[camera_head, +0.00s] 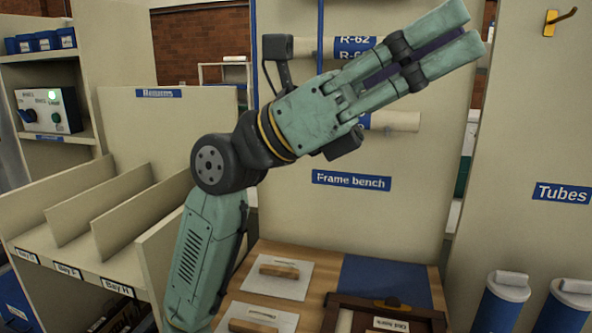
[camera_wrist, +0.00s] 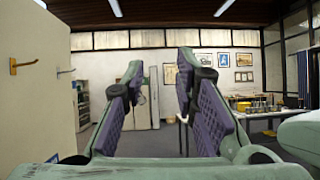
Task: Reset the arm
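My gripper (camera_head: 466,31) is raised in front of the back panel, pointing up and to the right in the head view. In the wrist view my gripper (camera_wrist: 160,66) has its two purple-padded fingers apart with nothing between them. My arm rises from the lower left, bends at a dark joint and reaches up to the right. The gripper is well above the frame bench (camera_head: 262,250) and touches nothing that I can see.
Bay dividers (camera_head: 85,210) stand at the left, below a control box (camera_head: 48,110). White panels with wooden blocks (camera_head: 278,271) and a brown frame (camera_head: 335,312) lie on the bench. Blue tubes (camera_head: 497,305) stand at the lower right. A yellow hook (camera_head: 562,20) is on the right panel.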

